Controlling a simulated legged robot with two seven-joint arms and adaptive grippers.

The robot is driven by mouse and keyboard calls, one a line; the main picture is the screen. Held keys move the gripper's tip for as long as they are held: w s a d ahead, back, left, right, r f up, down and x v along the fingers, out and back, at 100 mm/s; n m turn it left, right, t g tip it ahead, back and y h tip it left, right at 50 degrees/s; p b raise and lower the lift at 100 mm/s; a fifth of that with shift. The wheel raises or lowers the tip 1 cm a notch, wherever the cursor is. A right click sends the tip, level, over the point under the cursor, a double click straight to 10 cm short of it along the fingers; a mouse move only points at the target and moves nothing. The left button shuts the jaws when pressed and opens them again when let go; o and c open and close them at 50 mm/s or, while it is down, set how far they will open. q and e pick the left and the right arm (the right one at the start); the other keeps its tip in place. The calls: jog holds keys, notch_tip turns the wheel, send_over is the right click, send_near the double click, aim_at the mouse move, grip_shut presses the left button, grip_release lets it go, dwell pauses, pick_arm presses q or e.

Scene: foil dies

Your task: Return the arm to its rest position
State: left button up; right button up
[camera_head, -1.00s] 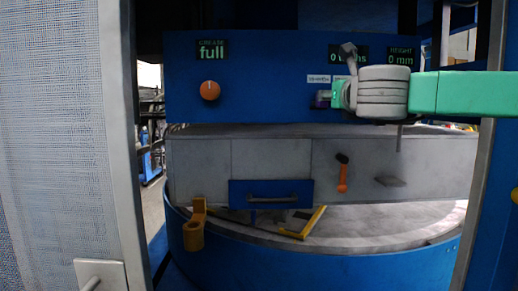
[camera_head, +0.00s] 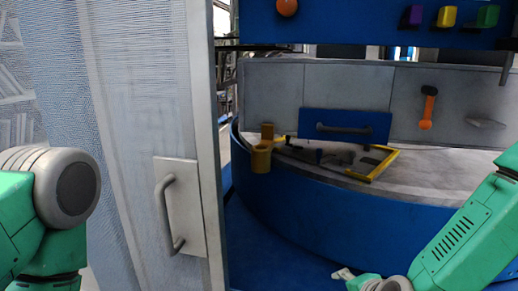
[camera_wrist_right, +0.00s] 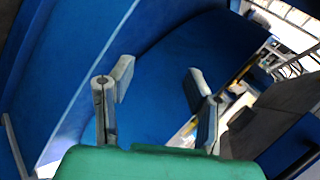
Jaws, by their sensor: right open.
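My right arm (camera_head: 460,235), green, comes in at the lower right of the head view and bends down toward the bottom edge. A pale fingertip of my right gripper shows there, low in front of the blue curved base. In the right wrist view the right gripper (camera_wrist_right: 157,83) has its two grey fingers wide apart, with nothing between them. Blue surface lies behind them. My left arm (camera_head: 40,215), green with a grey joint, shows at the left edge. Its gripper is out of view.
A mesh door (camera_head: 140,100) with a grey handle (camera_head: 168,215) stands open at the left. An orange-handled tool (camera_head: 427,107) is on the grey wall.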

jog(key=s+d+f+n+g+b, duration=0.1)
jog(key=s+d+f+n+g, duration=0.2)
jog(key=s+f, duration=0.4)
jog(key=s+d+f+n+g+h+b, duration=0.1)
jog(key=s+f+n, duration=0.5)
jog(key=s, duration=0.6)
jog(key=s+d+f+n+g+b, duration=0.3)
jog(key=s+d+f+n+g, duration=0.1)
jog(key=s+f, duration=0.4)
jog(key=shift+s+d+f+n+g+h, duration=0.35)
jog(key=shift+s+d+n, duration=0.25)
jog(key=shift+s, duration=0.65)
